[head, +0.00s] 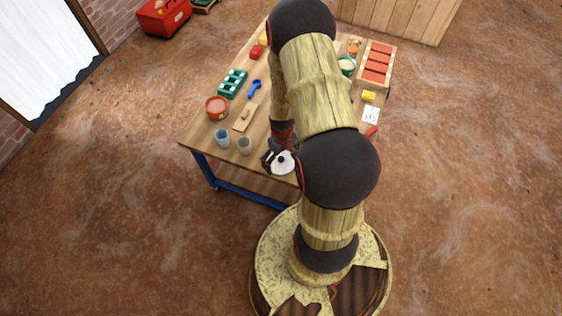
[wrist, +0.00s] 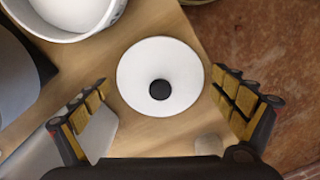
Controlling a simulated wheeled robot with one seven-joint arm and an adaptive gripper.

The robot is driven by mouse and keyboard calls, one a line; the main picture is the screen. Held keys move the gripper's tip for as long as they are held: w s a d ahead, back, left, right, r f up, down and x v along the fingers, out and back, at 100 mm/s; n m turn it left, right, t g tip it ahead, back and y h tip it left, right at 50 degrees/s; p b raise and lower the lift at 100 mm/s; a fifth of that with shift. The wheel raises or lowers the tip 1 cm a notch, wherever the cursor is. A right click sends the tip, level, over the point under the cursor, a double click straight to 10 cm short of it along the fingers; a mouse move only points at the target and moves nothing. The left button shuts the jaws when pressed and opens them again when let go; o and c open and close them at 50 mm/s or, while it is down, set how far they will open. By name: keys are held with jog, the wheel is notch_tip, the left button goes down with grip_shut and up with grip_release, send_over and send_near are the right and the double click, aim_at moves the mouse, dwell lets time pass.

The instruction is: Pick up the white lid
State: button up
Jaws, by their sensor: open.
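The white lid (wrist: 160,62) is a round disc with a black knob at its centre, and it lies on the wooden table (wrist: 150,138). In the head view the lid (head: 283,167) is at the table's near edge, partly covered by my arm. My gripper (wrist: 167,108) is open, its two padded fingers spread to the left and right of the lid and a little short of its middle in the wrist view. The fingers do not touch the lid. In the head view my gripper (head: 277,158) is just above and beside the lid.
A white bowl-like vessel (wrist: 75,32) stands close to the lid at upper left in the wrist view. The table edge is near the lid on the right in the wrist view.

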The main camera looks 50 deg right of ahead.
jog(key=shift+s+a, duration=0.1)
jog(key=c, duration=1.2)
jog(key=shift+f, duration=0.1)
